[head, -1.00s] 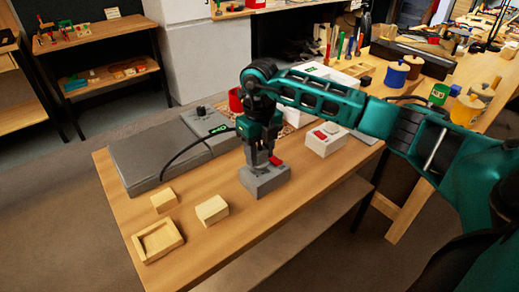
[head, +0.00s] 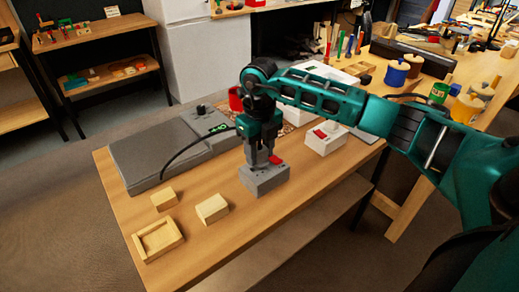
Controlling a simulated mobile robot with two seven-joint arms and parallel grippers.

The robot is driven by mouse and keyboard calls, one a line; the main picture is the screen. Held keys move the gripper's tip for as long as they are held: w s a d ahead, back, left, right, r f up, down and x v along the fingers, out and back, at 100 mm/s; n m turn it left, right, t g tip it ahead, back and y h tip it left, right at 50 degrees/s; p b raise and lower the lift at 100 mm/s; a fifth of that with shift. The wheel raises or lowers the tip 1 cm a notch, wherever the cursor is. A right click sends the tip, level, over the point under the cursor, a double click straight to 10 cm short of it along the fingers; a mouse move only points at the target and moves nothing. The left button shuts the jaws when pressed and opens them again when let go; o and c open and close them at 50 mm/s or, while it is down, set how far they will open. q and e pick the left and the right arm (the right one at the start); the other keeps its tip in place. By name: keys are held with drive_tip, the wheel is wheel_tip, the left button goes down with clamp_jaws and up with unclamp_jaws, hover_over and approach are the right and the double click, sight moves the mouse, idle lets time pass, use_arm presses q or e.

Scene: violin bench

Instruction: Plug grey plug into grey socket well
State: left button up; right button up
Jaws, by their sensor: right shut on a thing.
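The grey socket block (head: 264,182) stands near the front edge of the wooden bench, with a small red part (head: 276,160) on its top. My right gripper (head: 260,161) points straight down over the block. It is shut on the grey plug, which is mostly hidden between the fingers. My left gripper is not in view.
The flat grey unit (head: 143,160) lies at the bench's back left. A white box with a red top (head: 325,138) stands right of the gripper. Two wooden blocks (head: 164,199) and a shallow wooden tray (head: 158,241) lie front left. Bare wood surrounds the socket block.

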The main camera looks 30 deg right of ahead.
sight(258, 149)
drive_tip(key=shift+f+b, duration=0.95)
drive_tip(key=shift+f, duration=0.45)
idle(0.8)
drive_tip(key=o, duration=1.1)
drive_tip(key=shift+c, duration=0.2)
wheel_tip(258, 149, up, 13)
drive_tip(key=shift+a+f+p, duration=0.1)
drive_tip(key=shift+p, duration=0.25)
